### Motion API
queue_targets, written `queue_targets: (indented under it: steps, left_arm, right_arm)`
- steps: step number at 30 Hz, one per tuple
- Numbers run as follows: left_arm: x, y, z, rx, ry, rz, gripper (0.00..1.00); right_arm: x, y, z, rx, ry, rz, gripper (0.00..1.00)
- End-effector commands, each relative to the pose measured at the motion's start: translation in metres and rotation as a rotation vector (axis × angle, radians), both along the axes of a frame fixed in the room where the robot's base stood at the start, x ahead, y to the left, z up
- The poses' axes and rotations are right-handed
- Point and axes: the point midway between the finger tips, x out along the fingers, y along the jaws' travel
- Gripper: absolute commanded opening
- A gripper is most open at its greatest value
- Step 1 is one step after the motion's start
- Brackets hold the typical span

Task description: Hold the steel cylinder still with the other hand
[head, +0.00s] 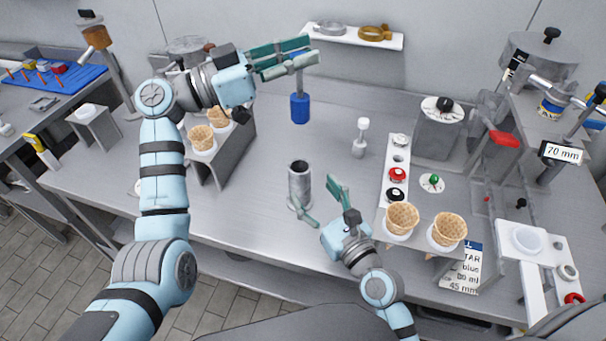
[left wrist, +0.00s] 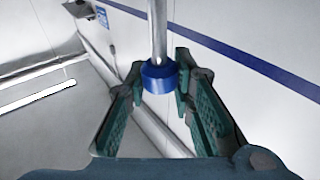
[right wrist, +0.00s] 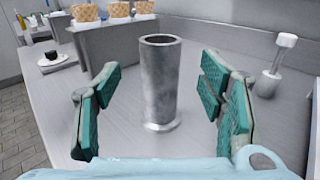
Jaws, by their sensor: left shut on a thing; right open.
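The steel cylinder (head: 300,183) is an open-topped grey tube with a flanged foot, upright on the steel table. In the right wrist view the cylinder (right wrist: 160,85) stands between the spread green fingers, with a gap on each side. My right gripper (head: 316,193) is open and low at the cylinder, one finger on either side. My left gripper (head: 311,50) is raised above and behind the cylinder. It is shut on a thin metal rod with a blue block (head: 300,108) hanging at its lower end. In the left wrist view the rod (left wrist: 159,30) and a blue piece (left wrist: 158,77) show between the fingers.
Waffle cones (head: 402,218) sit in a stand at right and more (head: 201,138) on a metal stand at left. A white-topped stamp (head: 360,138) stands right of the cylinder. A white strip (head: 397,160) holds red and black knobs. A wall shelf (head: 345,37) is at the back.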

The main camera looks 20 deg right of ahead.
Motion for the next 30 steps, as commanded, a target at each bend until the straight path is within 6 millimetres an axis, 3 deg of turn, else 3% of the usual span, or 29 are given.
queue_targets:
  steps: [2,6,10,21,30]
  left_arm:
    - [0.000,0.000,0.000,0.000,0.000,0.000,0.00]
    - [0.000,0.000,0.000,0.000,0.000,0.000,0.00]
    - [0.000,0.000,0.000,0.000,0.000,0.000,0.00]
    - [0.000,0.000,0.000,0.000,0.000,0.000,0.00]
    - [0.000,0.000,0.000,0.000,0.000,0.000,0.00]
  right_arm:
    - [0.000,-0.001,-0.021,0.001,0.008,-0.005,0.63]
    - [0.040,0.008,-0.016,-0.002,-0.002,-0.005,0.63]
    - [0.063,0.013,-0.016,-0.003,-0.002,-0.005,0.63]
    - [0.074,0.015,-0.016,-0.002,0.000,-0.004,0.63]
    - [0.074,0.015,-0.016,-0.002,0.000,-0.004,0.15]
